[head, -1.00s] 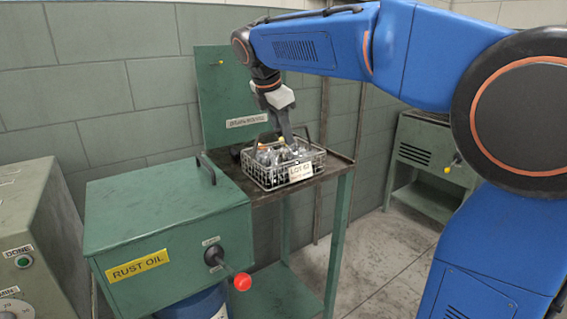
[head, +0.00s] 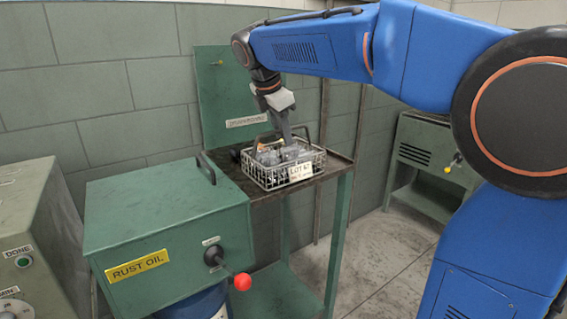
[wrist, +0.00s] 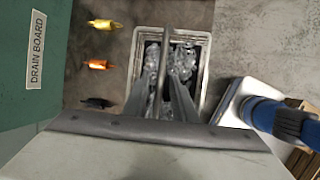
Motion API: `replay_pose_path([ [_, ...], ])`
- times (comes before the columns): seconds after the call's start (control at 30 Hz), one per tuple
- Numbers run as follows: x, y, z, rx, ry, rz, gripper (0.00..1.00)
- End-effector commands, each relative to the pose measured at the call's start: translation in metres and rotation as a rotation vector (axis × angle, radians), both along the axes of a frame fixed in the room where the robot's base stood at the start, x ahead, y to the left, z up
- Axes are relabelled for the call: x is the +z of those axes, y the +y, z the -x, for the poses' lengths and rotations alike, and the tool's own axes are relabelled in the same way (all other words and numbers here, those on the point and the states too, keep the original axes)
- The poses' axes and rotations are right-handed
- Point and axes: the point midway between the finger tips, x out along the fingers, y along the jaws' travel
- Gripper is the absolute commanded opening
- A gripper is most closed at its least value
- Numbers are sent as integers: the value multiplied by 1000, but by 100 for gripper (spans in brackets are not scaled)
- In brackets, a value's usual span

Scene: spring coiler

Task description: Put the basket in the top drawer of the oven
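The wire basket (head: 263,177) stands on the dark drain board table, with a white "LOT" label on its front and grey, shiny parts inside. It also shows in the wrist view (wrist: 203,40). My gripper (head: 288,143) points down over the basket from above. In the wrist view, my gripper's fingers (wrist: 168,88) reach down at the basket's middle, and a thin handle bar (wrist: 166,45) runs in line between them. Whether the fingers are clamped on the bar is not clear. No oven with drawers can be made out for certain.
The green RUST OIL box (head: 165,215) stands left of the table, with a red-knobbed lever (head: 242,282). A green louvred cabinet (head: 425,150) stands at the back right. Small yellow (wrist: 104,24) and orange (wrist: 99,64) items lie beside the basket.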

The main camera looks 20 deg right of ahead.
Motion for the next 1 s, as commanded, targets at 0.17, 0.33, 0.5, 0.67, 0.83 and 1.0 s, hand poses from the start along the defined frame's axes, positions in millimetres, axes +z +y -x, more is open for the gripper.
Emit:
replay_pose_path([
  [0.17, 0, 0, 0, 0, 0, 0, 0],
  [0.33, 0, 0, 0, 0, 1, 0, 0],
  [0.5, 0, 0, 0, 0, 1, 0, 0],
  [0.67, 0, 0, 0, 0, 1, 0, 0],
  [0.83, 0, 0, 0, 0, 1, 0, 0],
  [1.0, -1, 0, 0, -1, 2, 0, 0],
])
